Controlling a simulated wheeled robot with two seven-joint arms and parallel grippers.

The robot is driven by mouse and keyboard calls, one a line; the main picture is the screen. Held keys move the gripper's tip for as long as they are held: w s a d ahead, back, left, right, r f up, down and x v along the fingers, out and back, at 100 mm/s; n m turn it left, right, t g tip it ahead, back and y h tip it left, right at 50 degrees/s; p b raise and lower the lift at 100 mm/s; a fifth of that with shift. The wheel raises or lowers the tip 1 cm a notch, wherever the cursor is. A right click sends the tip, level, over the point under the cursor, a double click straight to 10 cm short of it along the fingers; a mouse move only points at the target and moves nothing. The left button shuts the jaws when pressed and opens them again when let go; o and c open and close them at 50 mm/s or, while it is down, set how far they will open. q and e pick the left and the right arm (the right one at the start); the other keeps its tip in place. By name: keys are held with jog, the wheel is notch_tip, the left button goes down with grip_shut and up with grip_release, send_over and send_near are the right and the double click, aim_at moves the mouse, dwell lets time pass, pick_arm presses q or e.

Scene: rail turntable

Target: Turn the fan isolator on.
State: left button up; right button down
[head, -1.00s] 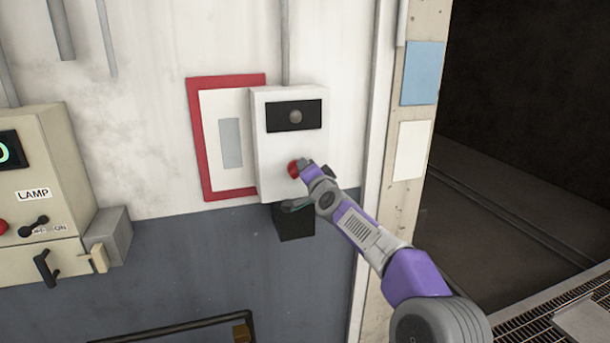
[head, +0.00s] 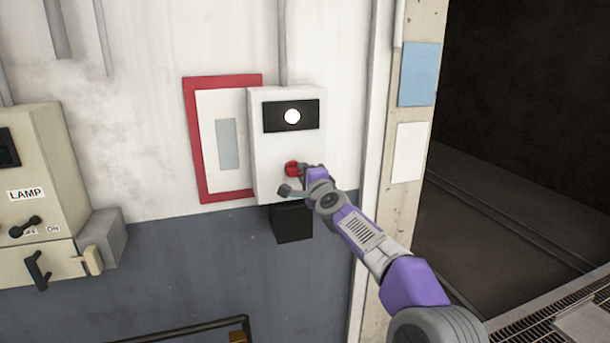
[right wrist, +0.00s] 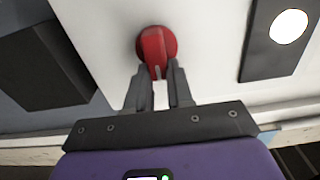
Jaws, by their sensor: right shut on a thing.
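The fan isolator is a white wall box (head: 264,150) with a black panel and a round lamp (head: 292,116) that glows white; the lit lamp also shows in the right wrist view (right wrist: 289,26). Its red rotary knob (head: 291,168) is on the lower front. My right gripper (head: 303,168) is at the knob. In the right wrist view my right gripper (right wrist: 159,72) is shut on the red knob (right wrist: 153,46), with one finger on each side of its grip bar. My left gripper is not in view.
A beige cabinet (head: 45,160) marked LAMP, with black handles, stands at the left. A red-framed notice (head: 192,150) is beside the isolator box, and a black box (head: 293,222) is below it. A dark open area with rails lies at the right.

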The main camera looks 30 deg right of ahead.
dwell(0.3)
jog(key=c, duration=1)
grip_release()
jog(key=shift+s, duration=0.15)
jog(key=b+v, duration=0.2)
jog(key=v, duration=0.5)
jog(key=shift+s, duration=0.15)
